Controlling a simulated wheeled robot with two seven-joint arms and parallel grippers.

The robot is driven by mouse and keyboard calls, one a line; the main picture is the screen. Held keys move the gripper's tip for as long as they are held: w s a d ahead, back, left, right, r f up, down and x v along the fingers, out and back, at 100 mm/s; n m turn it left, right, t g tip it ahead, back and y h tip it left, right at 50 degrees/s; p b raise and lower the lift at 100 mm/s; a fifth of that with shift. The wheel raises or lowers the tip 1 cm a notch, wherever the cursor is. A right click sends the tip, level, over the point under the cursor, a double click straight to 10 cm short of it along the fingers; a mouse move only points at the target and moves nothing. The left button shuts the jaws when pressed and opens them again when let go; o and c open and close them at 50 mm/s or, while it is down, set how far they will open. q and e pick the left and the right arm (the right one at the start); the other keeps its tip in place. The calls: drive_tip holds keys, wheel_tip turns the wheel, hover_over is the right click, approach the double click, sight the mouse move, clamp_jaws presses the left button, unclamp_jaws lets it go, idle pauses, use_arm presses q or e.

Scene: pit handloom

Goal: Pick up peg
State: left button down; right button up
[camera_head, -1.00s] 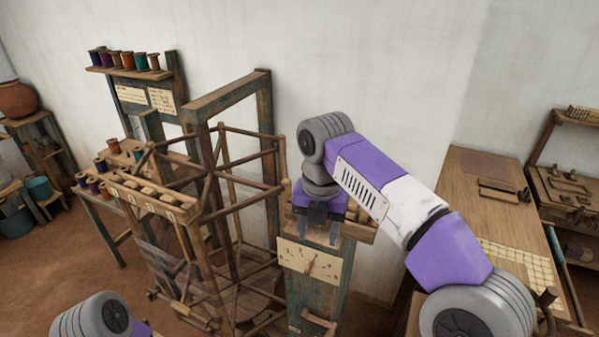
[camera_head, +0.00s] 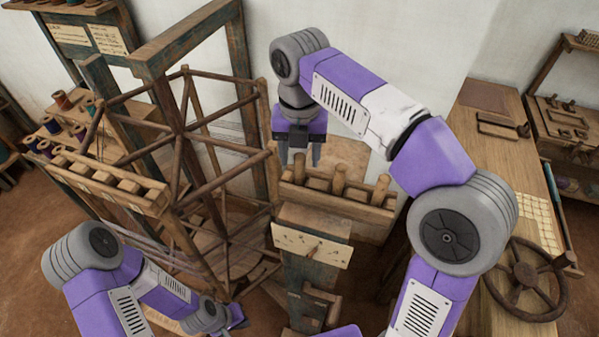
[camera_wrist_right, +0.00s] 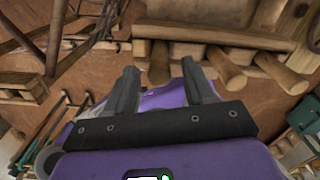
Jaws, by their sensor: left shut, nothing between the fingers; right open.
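Several pale wooden pegs stand in a wooden rack (camera_head: 335,204) at the centre of the head view, among them one peg (camera_head: 338,180) in the middle and another peg (camera_head: 380,189) at the right end. The frames do not show which is the task's peg. My right gripper (camera_head: 299,157) is open, pointing down at the rack's left end. In the right wrist view, one peg (camera_wrist_right: 160,62) appears between the open fingertips (camera_wrist_right: 160,78); contact cannot be told. Other pegs (camera_wrist_right: 226,70) lie to its right. My left gripper (camera_head: 238,317) is shut and empty at lower left, partly hidden.
A wooden reel frame (camera_head: 178,130) stands left of the rack, close to both arms. A spoked wheel (camera_head: 525,278) and a table (camera_head: 475,165) are at right.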

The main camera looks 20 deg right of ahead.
sight(300, 174)
wheel_tip(300, 174, down, 3)
drive_tip(key=shift+w+r, duration=0.15)
drive_tip(key=shift+r, duration=0.05)
drive_tip(key=shift+s+f, duration=0.2)
drive_tip(key=shift+f, duration=0.05)
drive_tip(key=shift+w, duration=0.1)
drive_tip(key=shift+c, duration=1.2)
clamp_jaws()
